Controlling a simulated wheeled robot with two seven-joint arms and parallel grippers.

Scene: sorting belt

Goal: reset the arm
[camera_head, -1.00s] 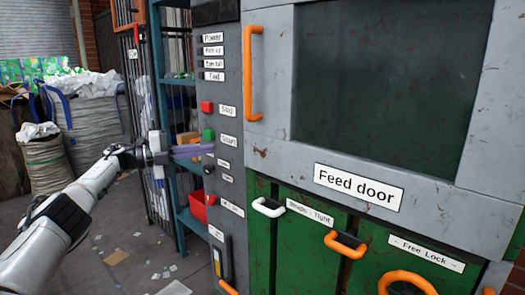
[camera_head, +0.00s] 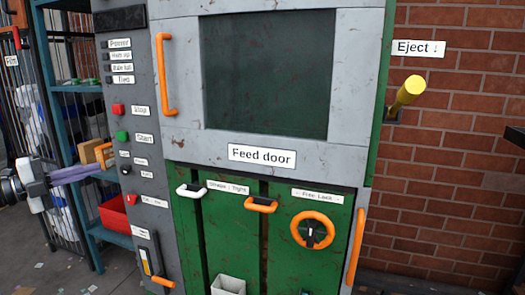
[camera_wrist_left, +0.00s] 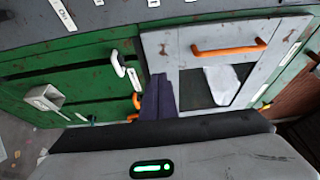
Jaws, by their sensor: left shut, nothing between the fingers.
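My left gripper (camera_head: 97,168) is at the left edge of the head view, its purple-grey fingers shut and empty. It points right, towards the grey control panel (camera_head: 135,190) of the machine, at about the height of the green start button (camera_head: 122,137) or a little lower. I cannot tell whether the tips touch anything. In the left wrist view the shut fingers (camera_wrist_left: 160,82) show in front of the machine front, with an orange handle (camera_wrist_left: 230,48) beyond. My right gripper is not in view.
The machine has a feed door (camera_head: 262,155), an orange handwheel (camera_head: 313,231) and a yellow eject lever (camera_head: 407,92) at its right. A blue shelf (camera_head: 82,101) with a red bin (camera_head: 115,214) stands behind my left gripper. A brick wall (camera_head: 455,160) is at the right.

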